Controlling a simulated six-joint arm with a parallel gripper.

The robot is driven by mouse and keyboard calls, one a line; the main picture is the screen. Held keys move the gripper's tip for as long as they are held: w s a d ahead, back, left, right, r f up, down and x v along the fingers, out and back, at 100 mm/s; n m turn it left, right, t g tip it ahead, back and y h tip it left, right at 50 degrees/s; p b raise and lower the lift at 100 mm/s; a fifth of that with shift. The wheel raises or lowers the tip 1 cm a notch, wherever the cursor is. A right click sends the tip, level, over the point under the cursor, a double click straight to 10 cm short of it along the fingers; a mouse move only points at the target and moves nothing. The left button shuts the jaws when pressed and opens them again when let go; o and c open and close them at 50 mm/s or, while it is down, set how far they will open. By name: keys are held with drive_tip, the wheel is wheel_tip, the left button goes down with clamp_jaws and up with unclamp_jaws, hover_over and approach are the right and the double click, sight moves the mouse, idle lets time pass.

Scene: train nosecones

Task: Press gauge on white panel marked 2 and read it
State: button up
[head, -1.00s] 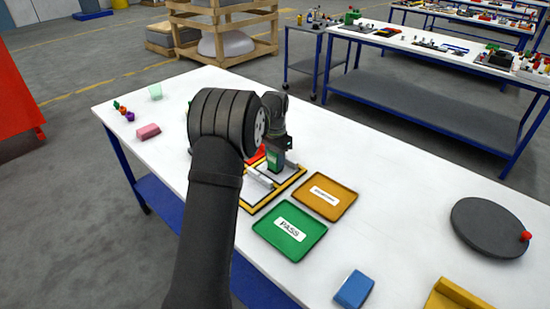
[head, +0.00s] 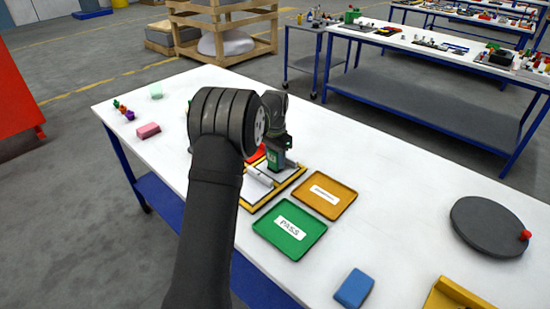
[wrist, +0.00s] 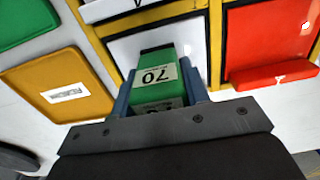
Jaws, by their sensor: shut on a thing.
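My gripper (wrist: 158,95) is shut on a green gauge (wrist: 157,88), a block with a white label reading "70". A second label lower on it is partly hidden. In the head view the gauge (head: 271,158) is in my gripper (head: 278,155), over the yellow-framed board (head: 288,184). In the wrist view its far end lies over a white panel (wrist: 119,49) with a dark border. I cannot tell whether it touches the panel. No number 2 is readable on the panel. My arm hides part of the board.
A red panel (wrist: 258,42) with a raised red bar (wrist: 275,77) is beside the white panel. An orange tray (head: 338,207) and a green PASS tray (head: 271,236) lie beside the board. A blue block (head: 354,288) and grey disc (head: 480,229) are farther right.

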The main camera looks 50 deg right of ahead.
drive_tip(key=shift+r, duration=3.45)
